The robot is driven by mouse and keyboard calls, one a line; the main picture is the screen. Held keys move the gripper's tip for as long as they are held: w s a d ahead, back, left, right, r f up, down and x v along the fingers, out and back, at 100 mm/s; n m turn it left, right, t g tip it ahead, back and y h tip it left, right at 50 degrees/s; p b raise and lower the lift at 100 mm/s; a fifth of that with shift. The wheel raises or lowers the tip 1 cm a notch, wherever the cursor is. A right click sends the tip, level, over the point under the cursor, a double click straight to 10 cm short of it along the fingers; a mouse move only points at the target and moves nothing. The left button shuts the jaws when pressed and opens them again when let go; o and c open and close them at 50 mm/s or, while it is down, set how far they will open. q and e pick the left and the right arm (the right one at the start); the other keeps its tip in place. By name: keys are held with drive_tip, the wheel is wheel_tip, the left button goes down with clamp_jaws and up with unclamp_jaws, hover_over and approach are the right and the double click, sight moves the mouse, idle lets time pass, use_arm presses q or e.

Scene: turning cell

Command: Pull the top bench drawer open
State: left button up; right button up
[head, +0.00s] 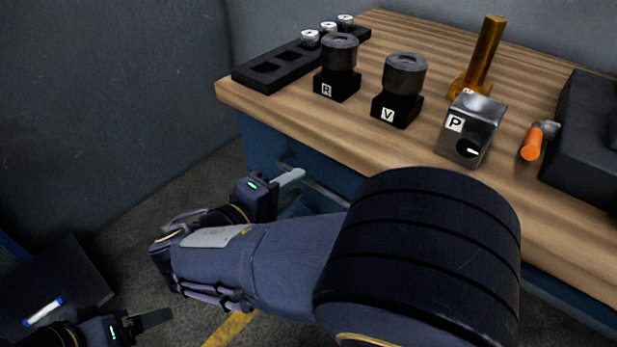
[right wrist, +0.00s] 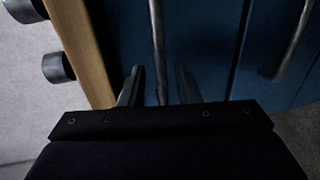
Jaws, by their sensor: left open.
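The wooden-topped bench has a blue front; its top drawer (right wrist: 195,35) looks shut in the right wrist view. The drawer's bar handle (right wrist: 157,45) runs down between the fingers of my right gripper (right wrist: 159,75), with a gap visible on each side. In the head view my right gripper (head: 292,178) is at the handle (head: 322,192), just below the bench top's front edge, and my right arm hides much of the drawer front. My left gripper (head: 152,320) is open and empty at the lower left, away from the bench.
A lower handle (right wrist: 292,42) shows in the right wrist view. On the bench top (head: 290,110) stand a black rack (head: 275,68), blocks marked R (head: 337,85), V (head: 397,108) and P (head: 470,125), a brass-coloured mallet (head: 485,55) and an orange-handled tool (head: 532,142).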

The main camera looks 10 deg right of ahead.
sight(306, 179)
drive_tip(key=shift+b+x, duration=0.3)
drive_tip(key=shift+x, duration=1.85)
clamp_jaws()
